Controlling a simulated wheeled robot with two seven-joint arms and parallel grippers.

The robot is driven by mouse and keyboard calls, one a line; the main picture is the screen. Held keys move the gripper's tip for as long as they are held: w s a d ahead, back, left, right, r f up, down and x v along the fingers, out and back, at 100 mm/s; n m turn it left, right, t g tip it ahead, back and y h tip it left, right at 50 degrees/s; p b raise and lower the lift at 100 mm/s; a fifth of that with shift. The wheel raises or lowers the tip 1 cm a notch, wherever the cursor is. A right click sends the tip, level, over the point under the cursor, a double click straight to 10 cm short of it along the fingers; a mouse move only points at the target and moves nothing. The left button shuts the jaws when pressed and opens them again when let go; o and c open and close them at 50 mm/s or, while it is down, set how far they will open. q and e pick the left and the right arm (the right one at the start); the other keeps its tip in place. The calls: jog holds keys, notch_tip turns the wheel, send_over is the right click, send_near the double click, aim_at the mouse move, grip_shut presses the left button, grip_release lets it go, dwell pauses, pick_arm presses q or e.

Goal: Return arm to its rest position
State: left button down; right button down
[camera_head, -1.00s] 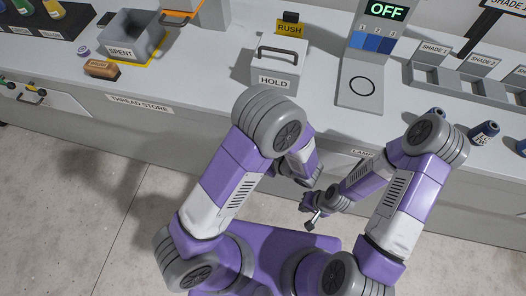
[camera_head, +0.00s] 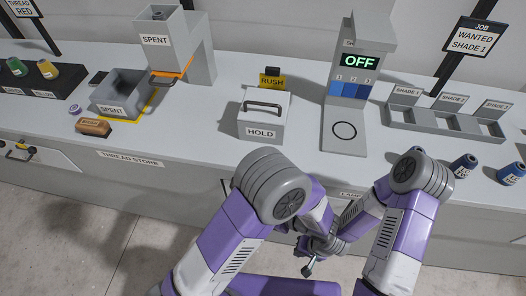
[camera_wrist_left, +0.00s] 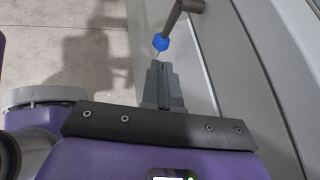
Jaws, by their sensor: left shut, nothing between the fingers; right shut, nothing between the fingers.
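My right gripper (camera_head: 308,268) shows in the head view in front of the counter, between my two arms. It is shut and empty, pointing down and left. My left gripper shows in the left wrist view (camera_wrist_left: 161,68) with its fingers shut together and nothing between them. In the head view my left arm's links hide most of it.
A blue-tipped rod (camera_wrist_left: 161,42) is close beyond my left fingertips.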

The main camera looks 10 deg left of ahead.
pick_arm(q)
jog(key=s+a+f+n+g+h, duration=0.2)
jog(key=s+f+n+g+h, duration=0.9)
jog(key=s+f, duration=0.25)
jog(key=w+a+f+n+t+h, duration=0.3)
jog(key=w+f+n+t+h, duration=0.1)
jog(key=n, duration=0.8)
jog(key=shift+w+a+f+n+t, duration=0.2)
jog(key=shift+w+a+n+t, duration=0.1)
jog(key=shift+w+t, duration=0.7)
jog(key=shift+s, duration=0.1)
